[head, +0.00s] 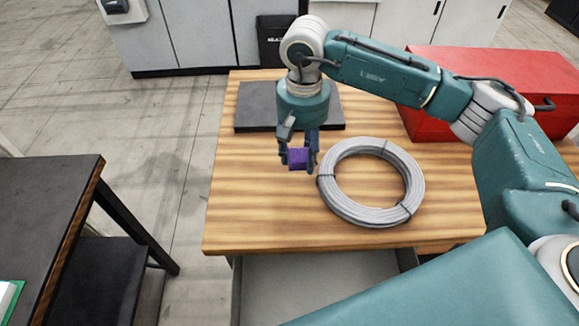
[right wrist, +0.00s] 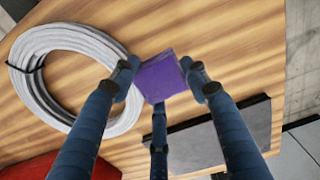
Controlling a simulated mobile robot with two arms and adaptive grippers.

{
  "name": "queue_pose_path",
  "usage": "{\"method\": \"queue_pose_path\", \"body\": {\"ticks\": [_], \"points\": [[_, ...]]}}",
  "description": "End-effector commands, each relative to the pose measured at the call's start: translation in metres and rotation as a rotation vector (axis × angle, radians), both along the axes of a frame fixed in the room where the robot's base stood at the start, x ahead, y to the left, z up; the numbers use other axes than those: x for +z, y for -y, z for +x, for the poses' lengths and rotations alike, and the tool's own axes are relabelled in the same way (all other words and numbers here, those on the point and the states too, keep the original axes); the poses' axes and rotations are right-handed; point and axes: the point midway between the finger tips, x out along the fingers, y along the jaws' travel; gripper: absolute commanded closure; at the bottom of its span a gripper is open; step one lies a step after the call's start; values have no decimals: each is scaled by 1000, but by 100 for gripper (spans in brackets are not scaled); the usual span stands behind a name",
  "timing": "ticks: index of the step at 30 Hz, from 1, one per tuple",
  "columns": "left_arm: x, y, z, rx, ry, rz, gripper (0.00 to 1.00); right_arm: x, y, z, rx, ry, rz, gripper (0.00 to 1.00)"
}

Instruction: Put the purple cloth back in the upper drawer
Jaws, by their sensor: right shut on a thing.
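The purple cloth (head: 298,159) is a small folded block. My right gripper (head: 299,152) is shut on it and points down over the wooden table, left of the wire coil. In the right wrist view the cloth (right wrist: 160,77) sits between the fingertips, with wood behind it. Below the table's front edge a grey drawer (head: 320,285) stands pulled out. Its visible inside looks empty, and my own teal body hides its front right part. My left gripper is not in view.
A grey wire coil (head: 334,199) lies on the wooden table (head: 240,215) close to the right of the gripper. A dark flat slab (head: 255,107) lies behind, and a red box (head: 470,65) stands at the back right. The table's front left is clear. A dark table (head: 45,195) stands left.

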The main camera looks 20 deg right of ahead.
Motion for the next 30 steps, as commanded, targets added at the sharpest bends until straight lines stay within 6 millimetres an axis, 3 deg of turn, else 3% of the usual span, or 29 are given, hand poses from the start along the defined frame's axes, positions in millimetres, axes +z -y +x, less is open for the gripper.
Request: {"method": "queue_pose_path", "body": {"ticks": [7,11,14,20,23,30], "points": [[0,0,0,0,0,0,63,0,0,-1,1,0,0,75],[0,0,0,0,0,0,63,5,-2,-12,26,0,4,75],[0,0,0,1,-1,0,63,12,-6,-33,74,2,11,75],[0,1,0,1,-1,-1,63,25,-9,-97,202,1,9,75],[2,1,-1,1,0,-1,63,13,-9,-133,229,-8,-1,75],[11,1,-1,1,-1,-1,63,-57,-26,-201,103,-13,-14,75]]}}
